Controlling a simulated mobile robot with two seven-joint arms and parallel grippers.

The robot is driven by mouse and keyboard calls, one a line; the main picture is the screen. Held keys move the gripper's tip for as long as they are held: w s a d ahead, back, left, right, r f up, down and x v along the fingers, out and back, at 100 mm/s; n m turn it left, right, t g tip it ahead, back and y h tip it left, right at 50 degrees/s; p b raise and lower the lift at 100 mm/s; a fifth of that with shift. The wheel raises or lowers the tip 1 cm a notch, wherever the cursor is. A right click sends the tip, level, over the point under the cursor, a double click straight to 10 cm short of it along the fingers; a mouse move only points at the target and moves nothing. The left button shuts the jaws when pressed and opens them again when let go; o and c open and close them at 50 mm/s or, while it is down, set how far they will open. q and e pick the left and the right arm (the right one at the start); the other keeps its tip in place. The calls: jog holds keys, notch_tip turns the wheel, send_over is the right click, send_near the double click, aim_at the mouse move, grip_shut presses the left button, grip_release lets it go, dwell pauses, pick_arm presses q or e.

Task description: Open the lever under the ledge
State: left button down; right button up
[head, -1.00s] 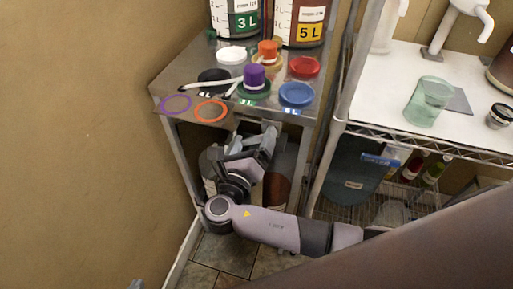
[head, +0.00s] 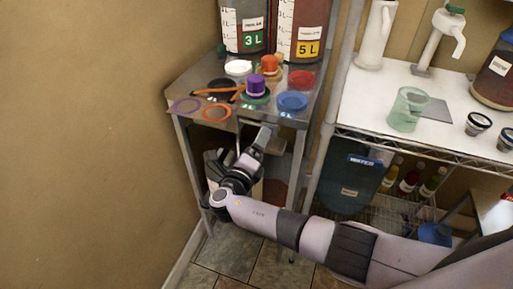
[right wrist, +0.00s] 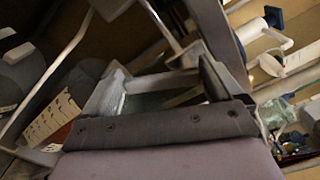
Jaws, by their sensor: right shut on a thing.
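The metal stand (head: 185,104) with its ledge is left of centre in the head view. My right arm reaches in from the lower right, and my right gripper (head: 264,138) is just under the ledge's front edge. In the right wrist view the gripper (right wrist: 165,82) has its fingers at a thin metal bar, the lever (right wrist: 163,28), and is shut on it. The exact contact is dark and hard to make out. In the head view the lever is mostly hidden by the ledge and gripper. My left gripper is out of view.
On the stand are coloured lids, an orange piece (head: 222,94) and two large marked buckets (head: 244,22). Dark containers stand below. A white wire shelf (head: 365,85) with a green cup (head: 408,108) is at right. A bare wall (head: 85,140) is close on the left.

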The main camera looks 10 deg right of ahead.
jog(key=shift+s+n+p, duration=0.1)
jog(key=shift+n+p, duration=0.3)
jog(key=shift+n, duration=0.2)
jog(key=shift+f, duration=0.15)
jog(key=o, duration=1.2)
jog(key=shift+c, duration=0.2)
jog(key=p+v, duration=0.1)
jog(key=v, duration=0.6)
jog(key=shift+s, duration=0.15)
